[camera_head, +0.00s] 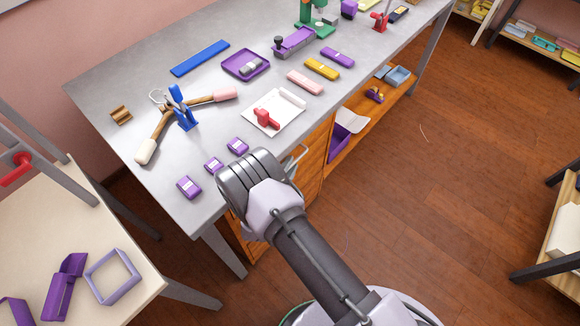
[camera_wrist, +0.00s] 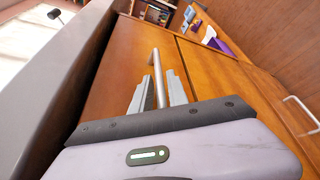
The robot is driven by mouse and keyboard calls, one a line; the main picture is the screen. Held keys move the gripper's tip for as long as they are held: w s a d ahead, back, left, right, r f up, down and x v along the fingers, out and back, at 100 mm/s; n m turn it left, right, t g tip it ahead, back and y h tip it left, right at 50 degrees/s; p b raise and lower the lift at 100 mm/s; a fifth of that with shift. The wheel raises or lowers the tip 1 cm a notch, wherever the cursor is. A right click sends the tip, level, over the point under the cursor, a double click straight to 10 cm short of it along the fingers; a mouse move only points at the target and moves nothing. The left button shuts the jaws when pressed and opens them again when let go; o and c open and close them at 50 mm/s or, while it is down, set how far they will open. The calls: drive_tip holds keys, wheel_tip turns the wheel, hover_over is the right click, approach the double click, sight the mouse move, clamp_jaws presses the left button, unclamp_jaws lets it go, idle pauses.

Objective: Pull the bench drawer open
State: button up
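The bench drawer (camera_wrist: 112,72) is a flat orange-brown wooden front just under the grey benchtop, which shows tilted at left in the wrist view. Its front looks about level with the panel beside it, so the drawer appears closed. A metal bar handle (camera_wrist: 156,68) stands out from it. My gripper (camera_wrist: 160,88) has one finger on each side of this handle, close against it, and looks shut on it. In the head view my wrist hides the fingers and most of the drawer front.
A second wooden panel (camera_wrist: 235,85) has a pale handle (camera_wrist: 301,112). The grey bench (camera_head: 140,82) carries purple blocks, a mallet and a white pad. An orange shelf (camera_head: 350,148) holds bins. A pale side table (camera_head: 120,235) stands at left. The floor (camera_head: 430,190) in front is clear.

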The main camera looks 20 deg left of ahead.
clamp_jaws()
idle(1.4)
